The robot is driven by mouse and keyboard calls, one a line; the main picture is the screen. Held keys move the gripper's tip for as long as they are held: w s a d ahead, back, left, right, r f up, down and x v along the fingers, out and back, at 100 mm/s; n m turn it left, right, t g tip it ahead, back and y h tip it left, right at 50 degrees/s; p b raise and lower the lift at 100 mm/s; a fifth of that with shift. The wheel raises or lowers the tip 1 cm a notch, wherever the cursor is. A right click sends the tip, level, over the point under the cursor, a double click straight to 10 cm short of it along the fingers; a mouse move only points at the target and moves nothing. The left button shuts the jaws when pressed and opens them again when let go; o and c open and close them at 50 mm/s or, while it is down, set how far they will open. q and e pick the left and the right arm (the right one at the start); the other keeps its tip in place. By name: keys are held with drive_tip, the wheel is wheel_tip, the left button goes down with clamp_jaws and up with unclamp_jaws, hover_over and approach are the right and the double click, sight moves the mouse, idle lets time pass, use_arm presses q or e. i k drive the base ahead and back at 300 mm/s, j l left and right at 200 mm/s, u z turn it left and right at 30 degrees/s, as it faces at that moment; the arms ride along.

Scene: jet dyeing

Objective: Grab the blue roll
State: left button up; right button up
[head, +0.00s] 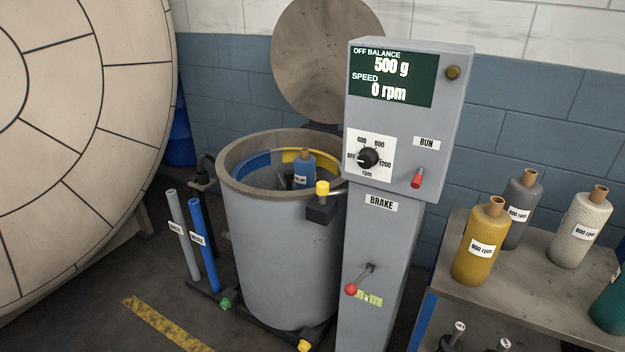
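The blue roll (304,170) stands inside the round grey drum (275,250), near its right side. Its brown core sticks up at the top, and a white label shows low on its front. The drum's rim hides its lower part. The drum is open at the top, with a blue and yellow ring inside, and a round lid (325,60) stands raised behind it. Neither of my grippers shows in the head view.
A grey control post (385,230) with a red-knobbed brake lever (351,289) stands right of the drum. Its display reads 500 g and 0 rpm. A table (460,281) at right holds yellow (479,255), grey, white and green rolls. Two pipes stand left.

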sight(305, 163)
drive_tip(key=j+z, duration=0.1)
drive_tip(key=z, duration=0.4)
drive_tip(key=i+j+z, duration=0.1)
drive_tip(key=z, duration=0.4)
drive_tip(key=j+z, duration=0.6)
drive_tip(key=j, duration=0.15)
drive_tip(key=j+z, duration=0.3)
drive_tip(key=j, duration=0.85)
drive_tip(key=k+j+z, duration=0.1)
drive_tip(key=j, duration=0.3)
